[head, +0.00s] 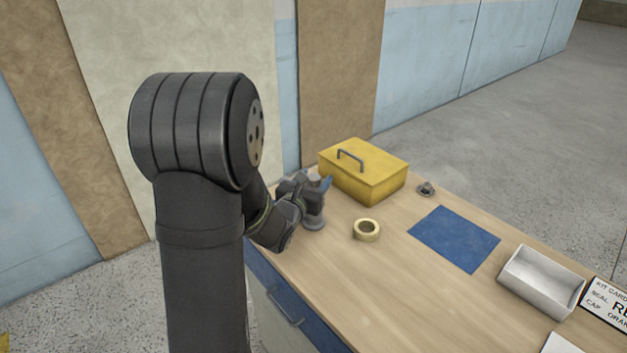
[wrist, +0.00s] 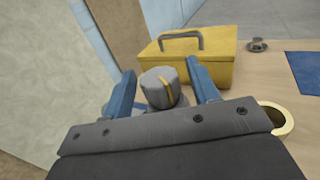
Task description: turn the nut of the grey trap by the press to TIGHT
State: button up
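The grey trap (head: 314,218) stands upright on the bench near its back left edge. In the wrist view its rounded grey nut (wrist: 157,90) shows a yellow stripe on the upper right side. My gripper (head: 313,181) is at the top of the trap. In the wrist view the blue fingers of my gripper (wrist: 161,67) stand on either side of the nut, with a narrow gap at the right finger; the gripper looks open. The trap's lower part is hidden by my gripper in the wrist view. No TIGHT marking is legible.
A yellow box (head: 366,177) with a handle stands close behind the trap. A tape roll (head: 367,230) lies to the right. A small grey fitting (head: 426,189), blue mat (head: 454,239), white tray (head: 541,282) and kit card (head: 608,303) lie farther right. The front middle of the bench is clear.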

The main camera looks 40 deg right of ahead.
jog(key=shift+a, duration=0.1)
jog(key=v, duration=1.7)
jog(key=shift+s, duration=0.15)
jog(key=w+m+g+h, duration=0.2)
jog(key=w+m+g, duration=0.2)
jog(key=w+g, duration=0.3)
jog(key=d, duration=1.7)
jog(key=shift+w+d, duration=0.4)
jog(key=shift+t, duration=0.4)
jog(key=c, duration=1)
